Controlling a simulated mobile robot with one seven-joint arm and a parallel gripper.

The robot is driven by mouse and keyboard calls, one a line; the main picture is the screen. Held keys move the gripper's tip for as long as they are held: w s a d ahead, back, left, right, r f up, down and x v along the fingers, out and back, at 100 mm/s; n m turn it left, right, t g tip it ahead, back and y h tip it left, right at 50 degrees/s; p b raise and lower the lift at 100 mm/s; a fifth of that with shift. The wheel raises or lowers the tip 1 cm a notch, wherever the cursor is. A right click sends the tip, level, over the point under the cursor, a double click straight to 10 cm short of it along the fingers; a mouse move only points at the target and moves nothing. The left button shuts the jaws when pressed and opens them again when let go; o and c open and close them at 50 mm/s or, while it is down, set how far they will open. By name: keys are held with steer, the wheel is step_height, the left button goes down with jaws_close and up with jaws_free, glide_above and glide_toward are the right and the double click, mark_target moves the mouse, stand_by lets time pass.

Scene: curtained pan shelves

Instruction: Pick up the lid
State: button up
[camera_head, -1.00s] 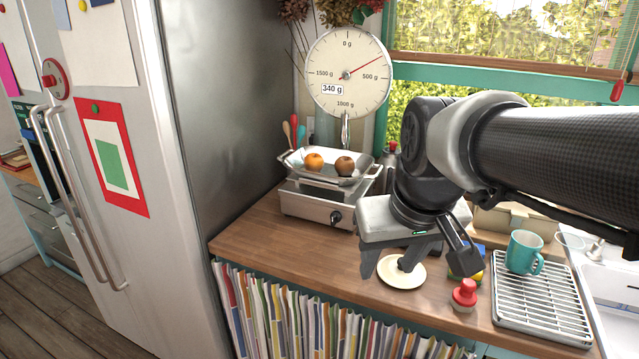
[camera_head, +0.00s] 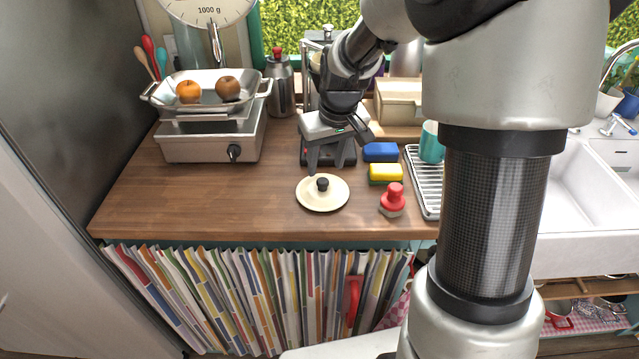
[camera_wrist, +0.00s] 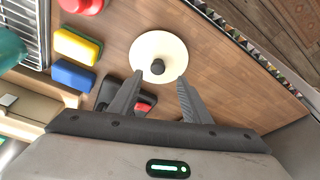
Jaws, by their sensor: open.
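The lid (camera_head: 335,200) is a round cream disc with a dark knob in its middle. It lies flat on the wooden counter near the front edge. My gripper (camera_head: 331,172) is open and empty, above the counter just behind the lid in the head view. In the wrist view the lid (camera_wrist: 158,45) shows ahead of my gripper (camera_wrist: 157,76). Its dark knob (camera_wrist: 157,67) lies between the lines of the two fingertips. I see no clear contact between fingers and knob.
A red-topped stamp-like object (camera_head: 393,199) stands right of the lid. A yellow sponge (camera_head: 386,173) and blue sponge (camera_head: 380,151) lie behind it, beside the dish rack (camera_head: 428,192). The counter's left front is clear.

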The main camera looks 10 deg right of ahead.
mark_target(323, 181)
steer(key=x, duration=0.7)
steer(key=shift+w+d+f, duration=0.15)
steer(key=shift+w, duration=0.15)
jaws_close()
